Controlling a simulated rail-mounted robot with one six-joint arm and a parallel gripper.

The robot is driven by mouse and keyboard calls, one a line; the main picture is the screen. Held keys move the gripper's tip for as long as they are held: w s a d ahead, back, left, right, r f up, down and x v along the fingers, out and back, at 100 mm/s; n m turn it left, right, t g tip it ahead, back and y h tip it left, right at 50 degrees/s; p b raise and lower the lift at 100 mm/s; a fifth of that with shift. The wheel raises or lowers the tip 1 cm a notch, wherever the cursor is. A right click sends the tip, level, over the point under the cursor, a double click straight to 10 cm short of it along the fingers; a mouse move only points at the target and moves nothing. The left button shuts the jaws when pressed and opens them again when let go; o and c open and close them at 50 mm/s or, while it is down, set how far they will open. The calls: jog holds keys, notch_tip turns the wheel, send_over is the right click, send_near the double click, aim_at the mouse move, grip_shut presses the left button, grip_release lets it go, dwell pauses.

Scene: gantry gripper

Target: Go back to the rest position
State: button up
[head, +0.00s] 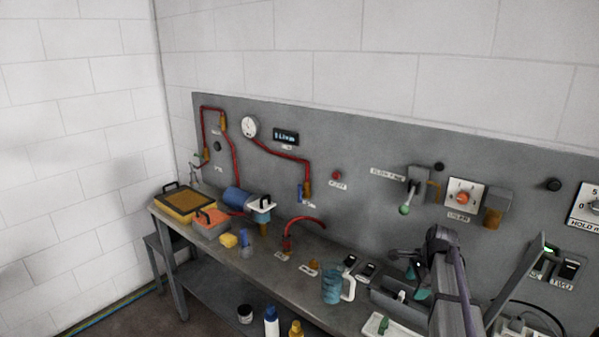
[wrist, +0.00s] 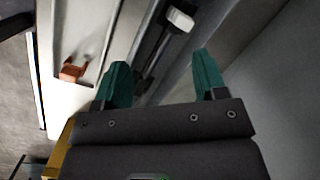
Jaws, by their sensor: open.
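My gripper (wrist: 161,72) shows in the wrist view with its two teal fingers wide apart and nothing between them. In the head view my dark arm rises at the right of the bench, and a teal bit of the gripper (head: 412,271) shows just left of it. Beyond the fingers, in the wrist view, are a white-tipped lever (wrist: 180,20) on a dark slot and an orange part (wrist: 72,72) on a pale plate. The fingers appear apart from both. How far off they are I cannot tell.
A blue jug with a white handle (head: 332,284) stands on the bench (head: 262,272) left of my arm. A grey bin (head: 385,300) is close by it. The wall panel (head: 355,150) carries red pipes, a green-knobbed lever (head: 405,209) and an orange dial (head: 462,198). Bottles stand on the lower shelf.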

jog(key=s+a+n+g+h, duration=0.1)
jog(key=s+a+n, duration=1.7)
jog(key=a, duration=0.3)
jog(key=shift+s+a+f+n+g+h, duration=0.2)
jog(key=shift+s+n+g+h, duration=0.15)
jog(key=shift+s, duration=0.4)
